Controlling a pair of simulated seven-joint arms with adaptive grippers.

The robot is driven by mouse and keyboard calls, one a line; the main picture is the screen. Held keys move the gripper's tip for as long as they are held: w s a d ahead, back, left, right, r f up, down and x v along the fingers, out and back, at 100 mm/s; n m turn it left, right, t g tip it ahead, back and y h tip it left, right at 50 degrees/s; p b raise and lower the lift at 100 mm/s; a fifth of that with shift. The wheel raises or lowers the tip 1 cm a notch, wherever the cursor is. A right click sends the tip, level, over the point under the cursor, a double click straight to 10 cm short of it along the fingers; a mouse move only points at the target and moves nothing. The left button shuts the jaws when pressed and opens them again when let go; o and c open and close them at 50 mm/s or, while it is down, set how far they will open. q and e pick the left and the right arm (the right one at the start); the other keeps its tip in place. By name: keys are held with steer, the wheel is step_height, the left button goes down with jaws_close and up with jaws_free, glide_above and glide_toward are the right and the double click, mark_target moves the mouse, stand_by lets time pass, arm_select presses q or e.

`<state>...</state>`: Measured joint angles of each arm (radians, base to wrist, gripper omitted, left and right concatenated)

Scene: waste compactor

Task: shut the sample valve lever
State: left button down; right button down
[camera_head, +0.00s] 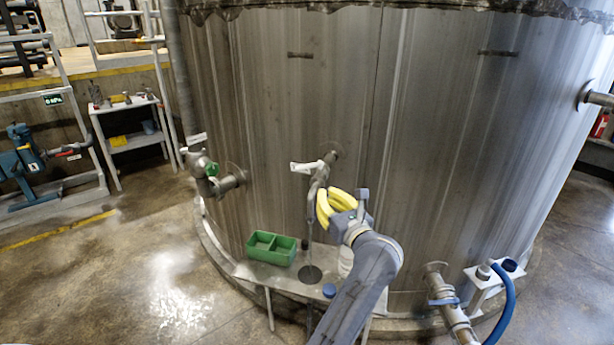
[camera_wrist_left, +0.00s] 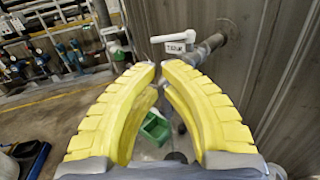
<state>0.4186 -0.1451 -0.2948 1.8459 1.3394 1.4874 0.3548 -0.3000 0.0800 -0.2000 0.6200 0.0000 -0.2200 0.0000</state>
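The sample valve sticks out of the tank wall in the head view, with a white lever (camera_head: 306,167) on top that points left and a spout (camera_head: 312,205) hanging below it. In the left wrist view the white lever (camera_wrist_left: 172,37) bears a small tag and lies just beyond my fingertips. My left gripper (camera_head: 322,196) has yellow curved fingers and is just below and right of the lever, apart from it. In the left wrist view its fingertips (camera_wrist_left: 160,67) nearly meet, with nothing held between them. My right gripper is not in view.
A green divided tray (camera_head: 271,248) and a blue cap (camera_head: 329,290) are on the shelf (camera_head: 256,273) below the valve. Another valve with a green part (camera_head: 212,170) stands left on the tank (camera_head: 440,150). A blue hose (camera_head: 504,300) is at lower right. The floor at left is open.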

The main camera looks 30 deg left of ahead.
arm_select(q)
steer(key=x, duration=1.4)
steer(key=shift+w+f, duration=0.25)
steer(key=shift+f, duration=0.45)
steer(key=shift+d, duration=0.15)
